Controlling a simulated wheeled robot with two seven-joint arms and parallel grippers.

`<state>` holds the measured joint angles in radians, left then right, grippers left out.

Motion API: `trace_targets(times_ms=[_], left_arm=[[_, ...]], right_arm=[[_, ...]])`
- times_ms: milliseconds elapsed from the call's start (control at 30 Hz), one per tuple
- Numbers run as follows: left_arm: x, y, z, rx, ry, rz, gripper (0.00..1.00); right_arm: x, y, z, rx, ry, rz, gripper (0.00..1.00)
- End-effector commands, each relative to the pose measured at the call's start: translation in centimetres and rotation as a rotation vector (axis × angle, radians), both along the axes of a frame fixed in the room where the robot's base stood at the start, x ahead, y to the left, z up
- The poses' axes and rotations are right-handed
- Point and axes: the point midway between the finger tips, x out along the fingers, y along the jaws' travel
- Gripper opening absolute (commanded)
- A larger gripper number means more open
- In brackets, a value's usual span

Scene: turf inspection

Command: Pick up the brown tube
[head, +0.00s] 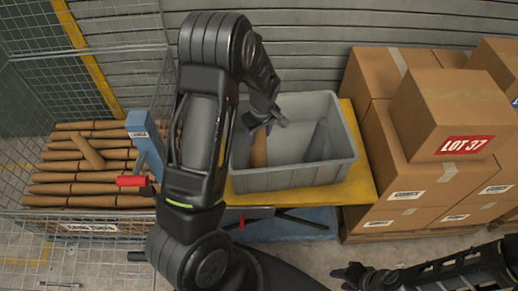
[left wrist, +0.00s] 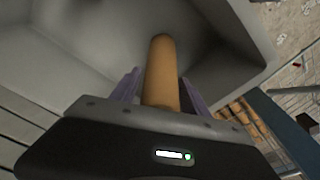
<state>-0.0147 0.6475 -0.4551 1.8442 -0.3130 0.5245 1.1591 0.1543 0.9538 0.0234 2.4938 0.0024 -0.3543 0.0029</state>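A brown tube (head: 259,151) stands in a grey bin (head: 295,178). My left gripper (head: 266,126) reaches down into the bin at the tube's upper part. Its two fingers stand on either side of the tube, with a slim gap showing on each side, so it looks open around the tube. The tube's lower end is hidden by the bin wall. My right gripper (head: 350,274) is at the lower right, away from the bin; its fingers are too dark to judge.
The bin sits on a yellow-topped table (head: 362,190). A wire cage (head: 85,217) at left holds several similar brown tubes, with a blue post (head: 143,135) beside it. Stacked cardboard boxes (head: 445,110) stand close on the right. A corrugated wall (head: 310,55) is behind.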

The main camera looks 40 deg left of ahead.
Motion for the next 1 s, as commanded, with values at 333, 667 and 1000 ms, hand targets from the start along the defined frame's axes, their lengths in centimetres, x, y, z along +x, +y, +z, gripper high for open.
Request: trace_targets(times_ms=[333, 667, 1000], left_arm=[[0.0, 0.0, 0.0, 0.0, 0.0, 0.0, 0.24], [0.0, 0.0, 0.0, 0.0, 0.0, 0.0, 0.0], [0.0, 0.0, 0.01, 0.0, 0.0, 0.0, 0.0]], right_arm=[[0.01, 0.0, 0.0, 0.0, 0.0, 0.0, 0.36], [0.01, 0.0, 0.0, 0.0, 0.0, 0.0, 0.36], [0.0, 0.0, 0.0, 0.0, 0.0, 0.0, 0.36]])
